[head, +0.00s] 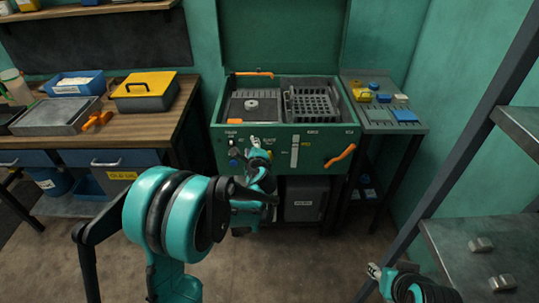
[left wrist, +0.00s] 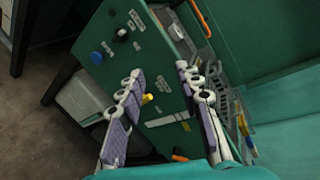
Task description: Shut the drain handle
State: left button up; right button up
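A green wash unit (head: 226,140) stands at the back centre with its lid up. In the left wrist view, a small yellow handle (left wrist: 147,98) sticks out of its front panel, partly hidden by a finger; I take it as the drain handle, though its label is unreadable. In the head view my gripper mostly hides that spot. My left gripper (head: 258,147) is in front of the panel, left of centre. The left wrist view shows its fingers (left wrist: 160,78) apart and empty; contact cannot be told. My right gripper (head: 375,270) shows only partly at the bottom right.
An orange lever (head: 340,156) sits on the panel's right side, and a white gauge strip (head: 294,152) near its middle. A workbench (head: 150,126) with a yellow-lidded box (head: 143,91) stands left. A metal shelf rack (head: 480,255) stands right. Floor in front is clear.

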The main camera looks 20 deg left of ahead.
pick_arm(q)
jog(key=w+d+f+m+t+h, duration=0.1)
jog(key=w+d+f+m+t, duration=0.1)
jog(key=w+f+m, duration=0.4)
jog(key=w+d+f+m+t, duration=0.2)
jog(key=f+m, duration=0.7)
jog(key=f, duration=0.1)
jog(key=x, duration=0.3)
jog(key=b+x, duration=0.1)
jog(key=x, duration=0.3)
jog(key=shift+w+d+f, duration=0.1)
jog(key=shift+w+d, duration=0.1)
jog(key=shift+c, duration=0.2)
grip_shut()
